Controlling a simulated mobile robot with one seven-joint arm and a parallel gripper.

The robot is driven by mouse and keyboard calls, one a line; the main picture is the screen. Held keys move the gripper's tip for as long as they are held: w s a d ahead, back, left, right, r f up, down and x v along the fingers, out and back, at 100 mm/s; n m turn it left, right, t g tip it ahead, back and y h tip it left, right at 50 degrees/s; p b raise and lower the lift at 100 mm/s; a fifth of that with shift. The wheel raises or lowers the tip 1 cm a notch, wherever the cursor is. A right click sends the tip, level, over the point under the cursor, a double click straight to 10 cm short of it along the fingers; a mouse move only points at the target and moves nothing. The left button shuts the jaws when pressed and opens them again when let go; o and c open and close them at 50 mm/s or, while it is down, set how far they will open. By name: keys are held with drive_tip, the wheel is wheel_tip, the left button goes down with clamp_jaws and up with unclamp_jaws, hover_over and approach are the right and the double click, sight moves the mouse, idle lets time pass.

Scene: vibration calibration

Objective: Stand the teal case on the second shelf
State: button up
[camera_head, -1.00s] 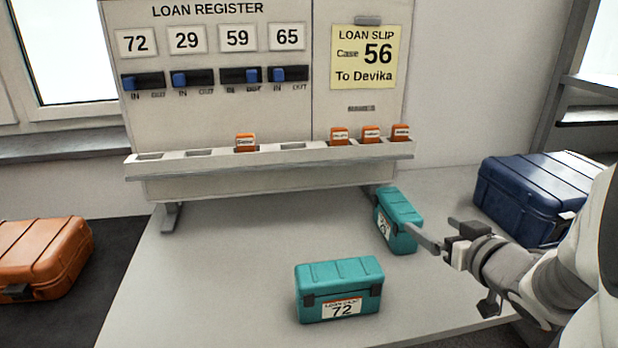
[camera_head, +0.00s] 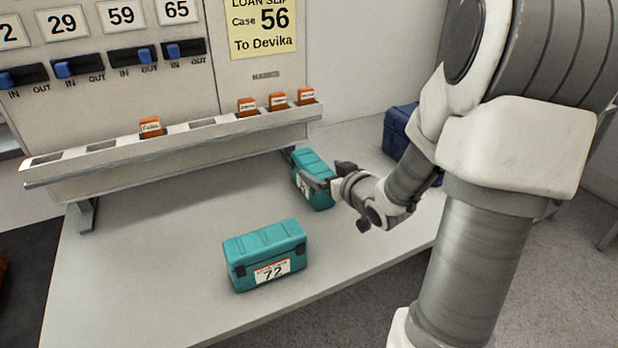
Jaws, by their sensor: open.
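Two teal cases stand on the grey table. The nearer teal case (camera_head: 265,258) is upright with its label, reading 72, facing me, and nothing touches it. The farther teal case (camera_head: 313,165) stands at the foot of the register board. Its label is partly covered by my gripper, so I cannot read its number. My gripper (camera_head: 322,183) is open at the right side of the farther case. Its fingers overlap the case in the picture, and I cannot tell whether they touch it. No second shelf shows clearly in this view.
The loan register board (camera_head: 150,88) stands behind, with a slotted ledge (camera_head: 190,142) holding several orange tags. A yellow slip (camera_head: 262,27) reads case 56, to Devika. A dark blue case (camera_head: 398,128) is partly hidden behind my arm. The table's front left is clear.

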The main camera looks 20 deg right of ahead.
sight(315, 163)
drive_tip(key=x, duration=0.2)
drive_tip(key=b+x, duration=0.1)
drive_tip(key=x, duration=0.2)
drive_tip(key=b+x, duration=0.1)
drive_tip(key=x, duration=0.1)
drive_tip(key=shift+w+d, duration=0.15)
drive_tip(key=shift+d, duration=0.15)
drive_tip(key=shift+c, duration=0.3)
clamp_jaws()
